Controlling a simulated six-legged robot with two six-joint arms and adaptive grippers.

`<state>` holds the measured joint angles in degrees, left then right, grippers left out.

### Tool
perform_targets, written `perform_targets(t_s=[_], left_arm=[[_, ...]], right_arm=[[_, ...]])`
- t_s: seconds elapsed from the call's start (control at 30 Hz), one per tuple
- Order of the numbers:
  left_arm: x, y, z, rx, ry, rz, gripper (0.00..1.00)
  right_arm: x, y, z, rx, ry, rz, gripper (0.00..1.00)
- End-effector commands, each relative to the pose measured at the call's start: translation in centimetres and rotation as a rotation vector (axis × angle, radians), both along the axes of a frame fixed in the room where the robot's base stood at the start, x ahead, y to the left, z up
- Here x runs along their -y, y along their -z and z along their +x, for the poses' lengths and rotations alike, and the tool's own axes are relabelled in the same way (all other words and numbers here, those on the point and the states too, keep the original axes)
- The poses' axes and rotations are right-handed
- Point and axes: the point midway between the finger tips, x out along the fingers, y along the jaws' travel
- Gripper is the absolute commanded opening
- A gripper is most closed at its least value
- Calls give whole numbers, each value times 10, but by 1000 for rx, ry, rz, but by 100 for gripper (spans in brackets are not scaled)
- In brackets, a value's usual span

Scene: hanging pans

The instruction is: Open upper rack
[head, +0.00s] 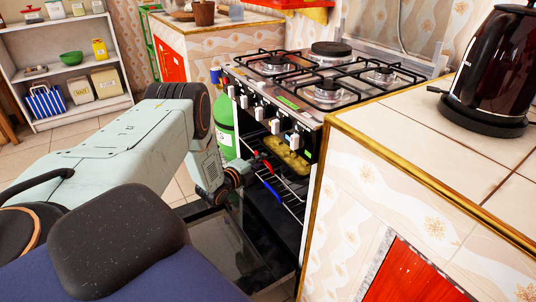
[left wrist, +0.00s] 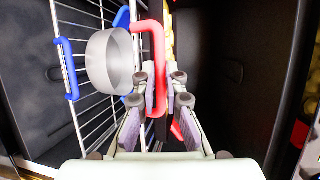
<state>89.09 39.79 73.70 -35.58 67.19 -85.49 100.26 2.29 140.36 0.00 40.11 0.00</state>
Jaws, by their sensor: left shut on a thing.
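The oven (head: 275,125) stands open, its door (head: 220,245) folded down. Inside, the upper rack carries yellow food pieces (head: 287,153) and has a red handle (head: 264,158). My left gripper (head: 243,176) is at the oven opening beside the handle. In the left wrist view my left gripper (left wrist: 164,96) is shut on the red handle (left wrist: 150,27), which passes between its fingers. A lower wire rack has blue handles (left wrist: 70,70), and a grey metal pot (left wrist: 108,62) is on it. The upper rack is mostly hidden in the head view. My right gripper is not in view.
A stove top with burners (head: 330,90) is above the oven. A tiled counter (head: 440,120) with a dark kettle (head: 495,70) is close on the right. A green gas cylinder (head: 224,125) stands left of the oven. White shelves (head: 65,75) are at the back left.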

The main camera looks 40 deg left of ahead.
Motion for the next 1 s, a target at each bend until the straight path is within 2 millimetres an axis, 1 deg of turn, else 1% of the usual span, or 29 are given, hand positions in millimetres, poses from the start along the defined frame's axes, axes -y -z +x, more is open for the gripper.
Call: perform_targets(t_s=[0.03, 0.2, 0.4, 0.5, 0.6, 0.7, 0.83, 1.0], left_arm=[[-4, -3, -14, -9, -2, -2, 0], [-15, -3, -54, -10, -1, -1, 0], [-28, -2, -98, -8, -1, -2, 0], [-33, -1, -117, -7, -1, -2, 0], [-37, -1, -131, -6, 0, -2, 0], [-40, -1, -142, -5, 2, -1, 0], [-42, 0, -151, -5, 3, -1, 0], [-44, 0, -155, -3, 2, -2, 0]], right_arm=[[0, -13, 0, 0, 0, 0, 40], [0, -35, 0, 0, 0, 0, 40], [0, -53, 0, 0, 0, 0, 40], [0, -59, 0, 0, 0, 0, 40], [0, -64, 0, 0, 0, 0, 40], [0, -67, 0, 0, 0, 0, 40], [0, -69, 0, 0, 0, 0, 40], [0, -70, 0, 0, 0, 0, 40]])
